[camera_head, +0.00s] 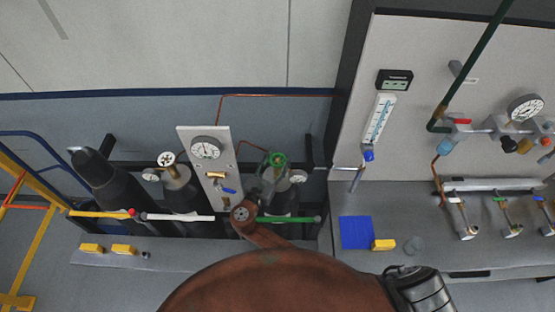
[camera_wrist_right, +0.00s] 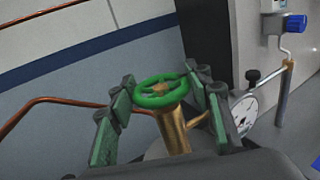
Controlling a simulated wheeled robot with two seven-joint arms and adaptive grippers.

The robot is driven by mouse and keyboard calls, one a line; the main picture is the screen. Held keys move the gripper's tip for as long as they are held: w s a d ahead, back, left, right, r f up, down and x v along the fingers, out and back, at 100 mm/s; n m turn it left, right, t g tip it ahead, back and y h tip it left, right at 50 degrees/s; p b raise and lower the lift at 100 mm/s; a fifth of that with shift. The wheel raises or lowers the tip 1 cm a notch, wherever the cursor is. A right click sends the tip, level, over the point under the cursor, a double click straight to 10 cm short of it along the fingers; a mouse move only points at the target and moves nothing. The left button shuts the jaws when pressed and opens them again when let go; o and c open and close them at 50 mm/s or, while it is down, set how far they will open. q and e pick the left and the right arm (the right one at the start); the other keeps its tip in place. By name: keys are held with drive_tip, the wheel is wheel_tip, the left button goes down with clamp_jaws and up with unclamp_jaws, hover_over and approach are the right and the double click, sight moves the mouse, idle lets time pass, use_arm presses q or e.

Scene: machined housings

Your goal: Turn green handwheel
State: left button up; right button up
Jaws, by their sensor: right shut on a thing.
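The green handwheel (camera_head: 277,159) sits on top of a brass valve at a gas cylinder, right of the panel with the round gauge. In the right wrist view the green handwheel (camera_wrist_right: 160,92) is at the centre, with the brass stem (camera_wrist_right: 173,130) below it. My right gripper (camera_head: 271,175) is at this valve, partly hidden by my arm. In the wrist view its green-padded fingers (camera_wrist_right: 162,95) stand on both sides of the wheel and are shut on it. My left gripper is not in view.
A gauge panel (camera_head: 220,190) stands just left of the valve. Other dark cylinders (camera_head: 110,182) stand further left. A copper pipe (camera_head: 270,95) runs above. At right are a flowmeter (camera_head: 380,120), a blue square (camera_head: 356,232) and a yellow block (camera_head: 384,244) on the grey ledge.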

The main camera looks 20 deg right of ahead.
sight(278, 159)
drive_tip(key=shift+m+g+h, duration=0.8)
drive_tip(key=shift+g+h, duration=0.1)
drive_tip(key=shift+r, duration=0.1)
drive_tip(key=o, duration=1.2)
drive_tip(key=shift+c, duration=0.2)
wheel_tip(278, 159, up, 10)
drive_tip(key=shift+f, duration=0.1)
drive_tip(key=shift+c, duration=0.4)
